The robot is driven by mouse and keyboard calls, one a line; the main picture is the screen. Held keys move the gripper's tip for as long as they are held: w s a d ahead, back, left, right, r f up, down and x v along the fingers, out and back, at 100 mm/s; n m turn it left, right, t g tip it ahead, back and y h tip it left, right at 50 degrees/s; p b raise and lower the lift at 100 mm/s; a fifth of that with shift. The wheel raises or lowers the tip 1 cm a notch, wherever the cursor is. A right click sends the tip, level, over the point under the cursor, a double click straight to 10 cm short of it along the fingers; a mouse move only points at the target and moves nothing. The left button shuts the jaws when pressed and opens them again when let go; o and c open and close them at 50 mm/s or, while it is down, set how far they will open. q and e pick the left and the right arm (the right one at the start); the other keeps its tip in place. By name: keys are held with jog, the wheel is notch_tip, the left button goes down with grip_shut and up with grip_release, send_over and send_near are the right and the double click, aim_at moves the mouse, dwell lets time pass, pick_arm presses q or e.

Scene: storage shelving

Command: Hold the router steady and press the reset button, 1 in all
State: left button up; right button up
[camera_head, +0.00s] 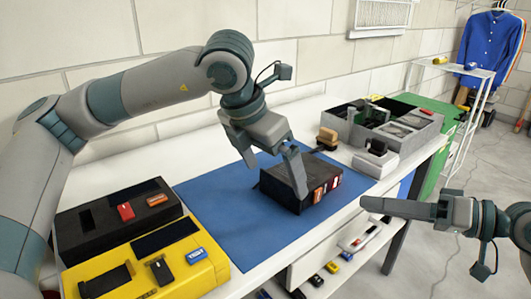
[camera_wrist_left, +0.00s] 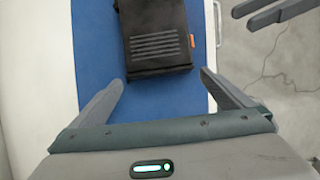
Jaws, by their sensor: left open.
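The router, seen as a black box (camera_head: 285,188), lies on the blue mat (camera_head: 220,215). I cannot make out a reset button. My left gripper (camera_head: 274,172) is open above the router; in its wrist view the fingers (camera_wrist_left: 162,82) are spread wider than the box with nothing between them. My right gripper (camera_head: 366,205) is to the right of the router at the table's front edge, apart from it, seen edge-on.
A yellow case (camera_head: 155,275) and a black case (camera_head: 85,228) with small items stand at the left. A grey divided bin (camera_head: 408,143) stands at the back right, with a small white box (camera_head: 375,163) before it. Below is an open drawer with several small items.

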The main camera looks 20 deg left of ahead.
aim_at(278, 184)
pick_arm(q)
jog(key=shift+x, duration=2.6)
jog(key=c, duration=1)
pick_arm(e)
jog(key=shift+c, duration=0.9)
grip_shut()
